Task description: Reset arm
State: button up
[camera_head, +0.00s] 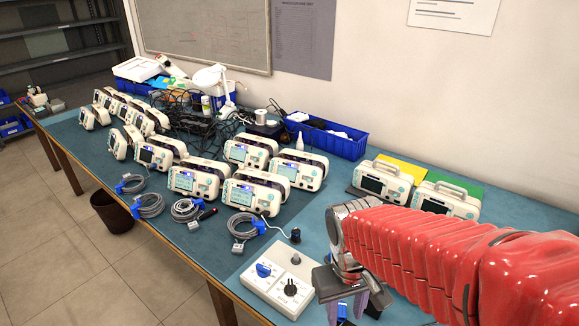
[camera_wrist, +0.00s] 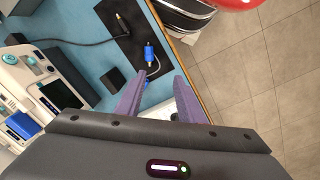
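My gripper (camera_head: 358,306) hangs at the end of my red-sleeved arm, over the front edge of the blue-green table (camera_head: 318,228). In the wrist view my gripper's (camera_wrist: 160,90) two purple fingers stand apart, with nothing held between them. A blue connector (camera_wrist: 150,52) on a black mat (camera_wrist: 128,38) lies beyond the fingertips. A white control box (camera_head: 279,283) with a blue knob and a black knob stands just left of my gripper in the head view.
Several white monitors (camera_head: 250,193) stand in rows on the table, with coiled grey cables (camera_head: 147,206) in front. Two monitors (camera_head: 383,183) stand at the right, near my arm. A blue bin (camera_head: 325,142) is at the back. Tiled floor (camera_wrist: 272,70) lies beyond the table edge.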

jog(key=s+d+r+m+t, duration=0.1)
jog(key=s+d+r+t, duration=0.1)
jog(key=r, duration=0.3)
jog(key=s+d+r+m+t, duration=0.1)
jog(key=s+d+r+t, duration=0.1)
jog(key=r, duration=0.4)
jog(key=shift+d+m+t+y, duration=0.2)
jog(key=shift+m+t+y, duration=0.15)
jog(key=shift+t, duration=0.35)
jog(key=shift+r, duration=0.1)
dwell(0.5)
